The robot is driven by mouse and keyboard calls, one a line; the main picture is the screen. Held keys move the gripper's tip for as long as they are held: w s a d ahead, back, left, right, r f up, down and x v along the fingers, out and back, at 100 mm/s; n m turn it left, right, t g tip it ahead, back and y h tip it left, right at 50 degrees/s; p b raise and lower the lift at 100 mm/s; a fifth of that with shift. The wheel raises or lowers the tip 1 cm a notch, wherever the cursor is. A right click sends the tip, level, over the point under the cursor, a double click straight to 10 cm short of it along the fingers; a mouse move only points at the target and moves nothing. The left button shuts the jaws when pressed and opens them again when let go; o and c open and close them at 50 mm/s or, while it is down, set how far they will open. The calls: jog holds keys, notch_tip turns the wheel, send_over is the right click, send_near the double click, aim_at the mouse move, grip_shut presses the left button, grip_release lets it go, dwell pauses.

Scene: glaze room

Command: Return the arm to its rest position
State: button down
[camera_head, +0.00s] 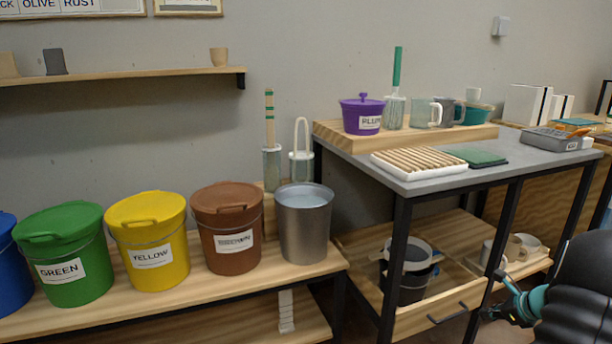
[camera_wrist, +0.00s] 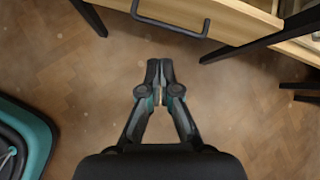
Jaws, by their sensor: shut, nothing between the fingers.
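My gripper (camera_wrist: 160,72) is shut and empty in the wrist view, pointing down over the brown floor (camera_wrist: 90,85). Its two fingertips meet just below the drawer handle (camera_wrist: 168,22) in the picture, apart from it. In the head view my gripper (camera_head: 490,313) shows at the lower right, beside the front of the table with the drawer. My dark arm covers the lower right corner there and hides what is behind it.
A grey-topped table (camera_head: 410,186) carries a purple pot (camera_head: 362,114) and a ribbed rack (camera_head: 418,162). Its open drawer (camera_head: 440,316) is near my gripper. A wooden bench (camera_head: 200,290) holds coloured buckets and a metal bucket (camera_head: 304,225). Floor below my gripper is clear.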

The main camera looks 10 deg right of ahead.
jog(key=s+a+n+g, duration=0.2)
jog(key=s+a+n, duration=0.3)
jog(key=a+n, duration=0.1)
jog(key=s+a+r+n+h, duration=0.1)
jog(key=s+a+r+n, duration=0.5)
jog(key=a, duration=0.5)
jog(key=s+a+r+n+p, duration=0.1)
jog(key=s+a+r+n, duration=0.6)
jog(key=a, duration=0.5)
jog(key=s+a+r+n+h+p, duration=0.1)
jog(key=s+a+r+n, duration=0.6)
jog(key=a+r+n, duration=0.3)
jog(key=shift+s+a+h, duration=0.15)
jog(key=shift+a+h, duration=0.15)
jog(key=shift+a, duration=0.95)
